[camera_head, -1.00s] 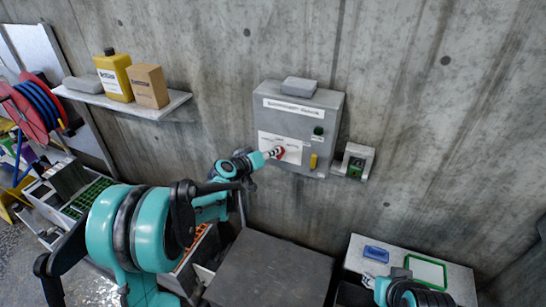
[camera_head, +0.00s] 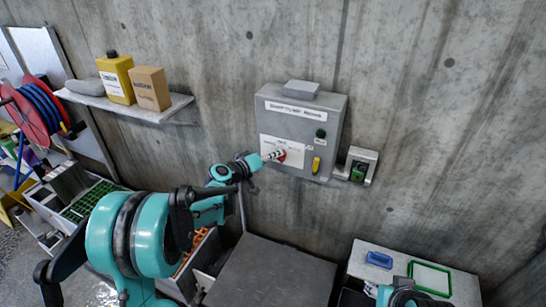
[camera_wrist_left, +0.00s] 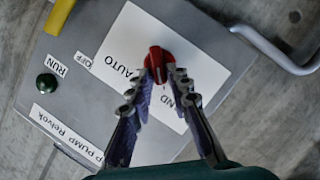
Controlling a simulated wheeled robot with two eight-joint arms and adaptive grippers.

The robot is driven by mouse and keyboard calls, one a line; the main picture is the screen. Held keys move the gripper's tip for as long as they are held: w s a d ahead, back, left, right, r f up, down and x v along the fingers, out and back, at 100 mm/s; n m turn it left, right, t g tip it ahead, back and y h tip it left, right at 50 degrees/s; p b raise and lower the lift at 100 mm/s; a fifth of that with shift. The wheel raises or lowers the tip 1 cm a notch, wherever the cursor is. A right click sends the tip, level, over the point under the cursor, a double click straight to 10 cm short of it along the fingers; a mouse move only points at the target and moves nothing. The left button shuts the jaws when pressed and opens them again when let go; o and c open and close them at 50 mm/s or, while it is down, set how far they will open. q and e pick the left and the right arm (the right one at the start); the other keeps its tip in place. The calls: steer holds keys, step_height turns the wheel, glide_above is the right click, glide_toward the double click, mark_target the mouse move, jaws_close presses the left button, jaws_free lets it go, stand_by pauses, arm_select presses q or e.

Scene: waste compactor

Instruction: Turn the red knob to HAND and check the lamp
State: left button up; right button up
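The red knob (camera_head: 281,156) is on the white label plate of the grey control box (camera_head: 285,112). In the left wrist view the knob (camera_wrist_left: 157,58) lies between the fingertips of my left gripper (camera_wrist_left: 162,76). The fingertips are apart, one on each side of its handle; contact cannot be told. The left gripper (camera_head: 272,156) also shows in the head view. The plate reads AUTO, and HAND is partly hidden by a finger. The green lamp (camera_head: 320,133) looks dark in the wrist view (camera_wrist_left: 47,84), beside a RUN label. My right gripper's fingers cannot be made out at the bottom right.
A yellow handle (camera_head: 316,164) is on the box, and a grey block (camera_head: 301,88) lies on top. A wall bracket with a green part (camera_head: 358,170) is to the right. A shelf (camera_head: 170,109) holds a yellow jug (camera_head: 116,79) and a carton (camera_head: 151,88).

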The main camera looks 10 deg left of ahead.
arm_select(q)
steer(key=shift+w+d+f, duration=0.1)
steer(key=shift+w+d, duration=0.05)
steer(key=shift+w, duration=0.05)
steer(key=shift+s, duration=0.1)
steer(key=v, duration=1.2)
steer(key=s+d+f+m+g+y+b, duration=0.1)
steer(key=s+d+f+g+b, duration=0.2)
steer(key=s, duration=0.4)
steer(key=s+d+f+m+g+y+b, duration=0.1)
steer(key=s+d+f+m+b, duration=0.15)
steer(key=s+d+f, duration=0.35)
steer(key=s+a+f+g+y+b, duration=0.1)
steer(key=s+a+f+y+b, duration=0.1)
steer(key=s+f, duration=0.2)
steer(key=s+a+f+g+y+b, duration=0.1)
steer(key=s+a+f+y+b, duration=0.1)
steer(key=s, duration=0.8)
step_height(320, 180, down, 2)
steer(key=shift+s+a+f+m+y, duration=0.1)
steer(key=shift+s+a+m+y, duration=0.35)
steer(key=shift+a, duration=0.35)
